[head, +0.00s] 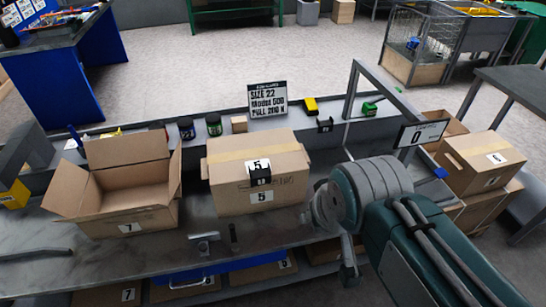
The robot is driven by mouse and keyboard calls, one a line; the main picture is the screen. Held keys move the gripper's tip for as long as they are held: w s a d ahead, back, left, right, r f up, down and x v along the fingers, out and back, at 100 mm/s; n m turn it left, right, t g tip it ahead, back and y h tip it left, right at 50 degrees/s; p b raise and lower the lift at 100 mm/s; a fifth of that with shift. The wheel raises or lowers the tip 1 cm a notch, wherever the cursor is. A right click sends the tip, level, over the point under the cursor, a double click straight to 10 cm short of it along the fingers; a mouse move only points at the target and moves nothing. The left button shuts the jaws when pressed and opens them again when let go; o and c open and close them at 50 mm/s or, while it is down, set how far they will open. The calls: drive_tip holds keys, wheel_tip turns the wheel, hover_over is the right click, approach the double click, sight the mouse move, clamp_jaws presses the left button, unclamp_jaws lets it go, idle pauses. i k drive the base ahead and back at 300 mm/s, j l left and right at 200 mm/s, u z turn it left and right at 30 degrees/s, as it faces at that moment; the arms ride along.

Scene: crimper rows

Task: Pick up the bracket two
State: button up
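No part carries a readable label as bracket two. A small light grey metal piece (204,237), angled like a bracket, lies on the grey bench (100,262) in front of the closed carton. A thin dark piece (233,236) lies just to its right. I cannot tell which of them is bracket two. My gripper (349,270) hangs over the front of the bench, to the right of both pieces and apart from them. My own arm partly hides it, and I cannot see whether its fingers are open or shut.
An open carton (128,222) marked 7 stands left. A closed carton (285,190) marked 5 stands beside it, with a small black box (260,178) against its front. A rear ledge (200,148) holds several small items. A carton (470,165) marked 6 stands right. A dark bar (36,254) lies left.

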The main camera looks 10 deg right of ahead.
sight(324, 125)
drive_tip(key=i+l, duration=0.15)
drive_tip(key=l, duration=0.2)
drive_tip(key=i+l, duration=0.1)
drive_tip(key=l, duration=0.25)
drive_tip(key=i+l, duration=0.15)
drive_tip(key=l, duration=0.2)
drive_tip(key=i+l, duration=0.1)
drive_tip(key=l, duration=0.25)
drive_tip(key=i+l, duration=0.15)
drive_tip(key=l, duration=0.2)
